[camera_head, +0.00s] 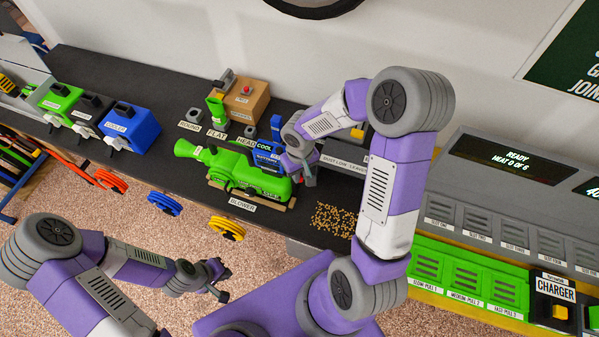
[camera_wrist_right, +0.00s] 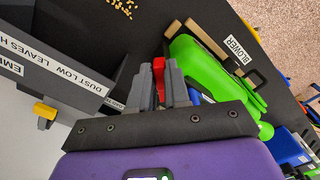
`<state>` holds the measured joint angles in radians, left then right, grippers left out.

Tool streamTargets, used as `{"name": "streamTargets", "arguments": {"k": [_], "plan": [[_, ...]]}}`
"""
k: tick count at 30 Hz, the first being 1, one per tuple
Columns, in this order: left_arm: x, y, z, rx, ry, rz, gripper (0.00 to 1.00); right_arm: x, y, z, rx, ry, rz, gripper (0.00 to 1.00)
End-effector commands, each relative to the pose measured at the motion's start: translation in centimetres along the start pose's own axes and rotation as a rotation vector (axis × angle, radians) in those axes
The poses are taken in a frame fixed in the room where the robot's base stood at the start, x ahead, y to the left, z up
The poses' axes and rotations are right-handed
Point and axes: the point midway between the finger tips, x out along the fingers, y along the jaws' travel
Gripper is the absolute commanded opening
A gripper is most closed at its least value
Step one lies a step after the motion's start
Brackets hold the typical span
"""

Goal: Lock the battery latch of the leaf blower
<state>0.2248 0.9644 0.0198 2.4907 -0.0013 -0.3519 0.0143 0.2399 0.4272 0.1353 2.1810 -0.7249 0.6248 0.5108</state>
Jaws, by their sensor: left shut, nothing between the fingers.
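The green leaf blower (camera_head: 250,174) lies on the dark bench behind the BLOWER label, its nozzle to the left. It also shows in the right wrist view (camera_wrist_right: 205,70). A red latch part (camera_wrist_right: 158,78) shows between the fingers of my right gripper (camera_wrist_right: 163,85), at the blower's end. The fingers lie close on both sides of it; whether they press on it I cannot tell. In the head view my right gripper (camera_head: 306,178) is at the blower's right end and hides the latch. My left gripper (camera_head: 223,285) is shut and empty, low in front of the bench.
A blue COOL battery (camera_head: 265,158) stands behind the blower. Scattered tan bits (camera_head: 335,217) lie right of it, near a grey DUST LOW bin (camera_wrist_right: 75,75). A blue cooler (camera_head: 130,129) stands left. The green-and-grey charger bank (camera_head: 470,277) is at right.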

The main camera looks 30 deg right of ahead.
Motion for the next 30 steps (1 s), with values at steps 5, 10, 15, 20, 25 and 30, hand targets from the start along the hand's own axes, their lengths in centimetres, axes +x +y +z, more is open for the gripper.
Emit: {"name": "streamTargets", "arguments": {"k": [5,10,15,20,25,30], "plan": [[0.0,0.0,-0.01,0.0,0.0,0.0,0.0,-0.03,-0.06,-0.04,-0.001,0.002,-0.001,0.0],[0.0,0.0,0.0,0.0,0.0,0.0,0.0,-0.04,-0.11,-0.05,-0.003,0.002,-0.002,0.0],[-0.01,0.0,0.0,0.0,0.0,0.0,0.0,-0.05,-0.14,-0.07,-0.007,0.003,-0.002,0.0],[-0.01,0.0,0.0,0.0,0.0,0.0,0.0,-0.06,-0.14,-0.09,-0.018,0.004,-0.003,0.0],[-0.02,0.01,0.0,0.0,0.0,0.0,0.0,-0.08,-0.04,-0.12,-0.053,0.005,-0.003,0.0],[-0.08,0.03,0.0,0.0,0.0,0.0,0.0,-0.11,0.23,-0.18,-0.143,0.006,-0.004,0.0]]}}
